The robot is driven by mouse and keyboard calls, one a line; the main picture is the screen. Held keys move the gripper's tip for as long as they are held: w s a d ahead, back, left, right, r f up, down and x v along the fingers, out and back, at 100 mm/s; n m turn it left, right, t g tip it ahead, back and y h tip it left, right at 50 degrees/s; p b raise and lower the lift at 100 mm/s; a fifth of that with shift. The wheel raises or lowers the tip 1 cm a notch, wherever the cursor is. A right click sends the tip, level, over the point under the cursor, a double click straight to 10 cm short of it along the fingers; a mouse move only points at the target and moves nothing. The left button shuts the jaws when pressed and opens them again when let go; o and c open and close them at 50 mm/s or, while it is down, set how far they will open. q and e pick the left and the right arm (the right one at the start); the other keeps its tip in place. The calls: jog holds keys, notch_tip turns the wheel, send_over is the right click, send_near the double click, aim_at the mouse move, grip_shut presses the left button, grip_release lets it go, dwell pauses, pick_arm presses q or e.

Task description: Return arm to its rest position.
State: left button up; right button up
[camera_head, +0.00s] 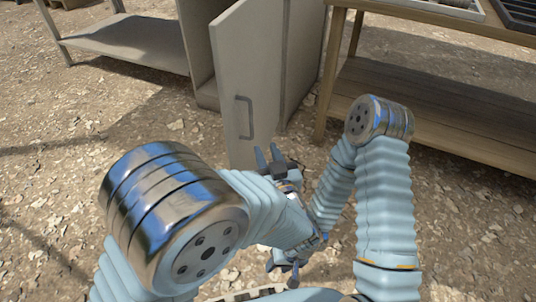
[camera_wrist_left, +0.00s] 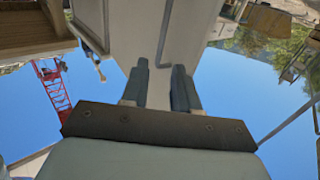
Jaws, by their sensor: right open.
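My left gripper (camera_head: 269,156) is in front of the lower part of a grey cabinet door (camera_head: 262,65), below its handle (camera_head: 244,117). Its two blue-grey fingers stand apart with nothing between them. My right gripper (camera_head: 283,266) is low in the head view, below the left one, close to my own arms and partly hidden. It is open and I see nothing held in it.
The cabinet door stands ajar from the cabinet (camera_head: 304,50). A wooden table (camera_head: 440,105) stands at the right with trays on top. A grey shelf unit (camera_head: 125,40) stands at the upper left. Stony ground (camera_head: 60,190) is clear at the left.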

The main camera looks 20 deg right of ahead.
pick_arm(q)
jog(key=w+a+f+g+h+p, duration=0.1)
jog(key=w+a+f+g+p, duration=0.1)
jog(key=a+f+g+p, duration=0.4)
jog(key=w+a+f+g+h+p, duration=0.1)
jog(key=w+a+f+g, duration=0.1)
jog(key=a+f, duration=0.65)
jog(key=s+a+f+g+h+p, duration=0.1)
jog(key=s+a+f+g, duration=0.1)
jog(key=s, duration=0.4)
jog(key=s+a+f+n+g+h+p, duration=0.1)
jog(key=s+a+f+g+p, duration=0.1)
jog(key=s, duration=0.4)
jog(key=s+a+f+g+p, duration=0.2)
jog(key=s+a+f+g, duration=0.2)
jog(key=s+a+g, duration=0.1)
jog(key=shift+s+a+h, duration=0.4)
jog(key=shift+s, duration=0.4)
jog(key=shift+w, duration=0.15)
